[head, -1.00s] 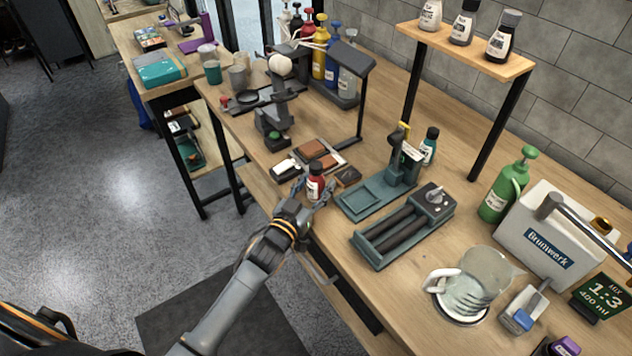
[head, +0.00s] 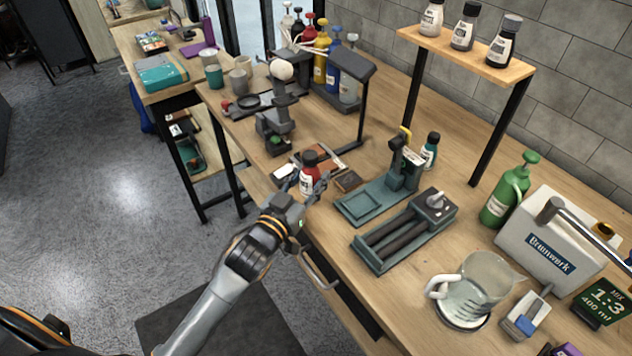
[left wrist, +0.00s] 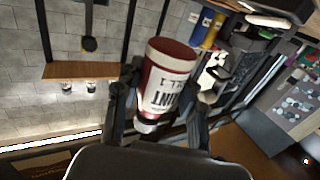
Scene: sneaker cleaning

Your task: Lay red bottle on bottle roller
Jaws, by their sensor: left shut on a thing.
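In the left wrist view the red bottle (left wrist: 164,85) sits between the two fingers (left wrist: 158,112). The bottle roller (head: 405,233) is a teal tray with two dark rollers and a grey block at its far right end. It lies on the bench to the right of the gripper and is empty. My right gripper is not in view.
A teal stand with a flat tray (head: 362,206) lies between the bottle and the roller. A small teal bottle (head: 430,150) stands behind it. A glass pitcher (head: 468,290) and a white Brunwerk box (head: 545,240) stand to the right. Brown blocks lie behind the held bottle.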

